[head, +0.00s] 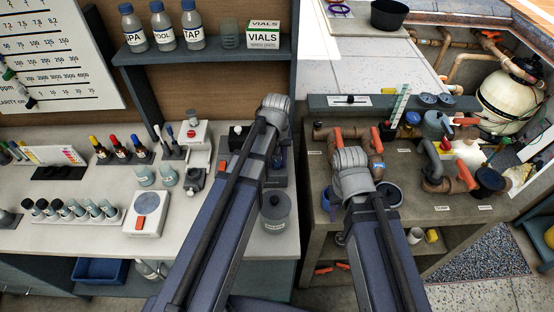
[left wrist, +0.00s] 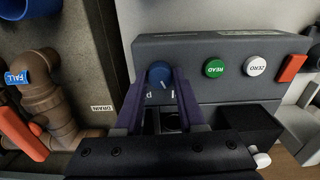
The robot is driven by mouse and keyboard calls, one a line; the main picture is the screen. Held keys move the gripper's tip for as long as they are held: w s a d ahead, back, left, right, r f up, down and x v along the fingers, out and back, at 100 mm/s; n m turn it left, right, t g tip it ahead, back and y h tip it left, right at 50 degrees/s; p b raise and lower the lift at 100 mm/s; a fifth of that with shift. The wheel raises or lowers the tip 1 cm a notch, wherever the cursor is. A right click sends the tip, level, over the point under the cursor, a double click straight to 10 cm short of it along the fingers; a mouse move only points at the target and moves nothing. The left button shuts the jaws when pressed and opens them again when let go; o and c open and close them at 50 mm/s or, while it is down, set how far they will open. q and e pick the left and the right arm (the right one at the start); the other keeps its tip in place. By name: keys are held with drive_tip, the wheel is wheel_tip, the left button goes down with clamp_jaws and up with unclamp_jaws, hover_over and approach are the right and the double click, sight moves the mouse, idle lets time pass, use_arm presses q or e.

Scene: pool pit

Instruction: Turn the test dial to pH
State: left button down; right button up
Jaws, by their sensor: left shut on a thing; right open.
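The test dial (left wrist: 159,72) is a round blue knob on the face of a dark grey tester (left wrist: 230,52), seen in the left wrist view. My left gripper (left wrist: 160,84) is shut on the dial, with one purple finger on each side of it. Pale marks show on the panel between the fingers; I cannot tell the dial's setting. In the head view my left arm's wrist (head: 276,108) covers most of the tester (head: 272,180). My right gripper (head: 352,172) is over the plumbing bench, open, its fingers mostly hidden behind its wrist.
A green READ button (left wrist: 214,68) and a white ZERO button (left wrist: 256,66) sit beside the dial. Dropper bottles (head: 118,148) and vials stand left. Brown pipes with orange handles (head: 376,145) are right.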

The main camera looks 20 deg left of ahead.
sight(277, 163)
use_arm(q)
drive_tip(key=m, duration=1.2)
drive_tip(key=shift+m, duration=0.3)
idle(0.3)
drive_tip(key=c, duration=0.5)
unclamp_jaws()
wheel_tip(277, 163, up, 8)
drive_tip(key=p, duration=0.8)
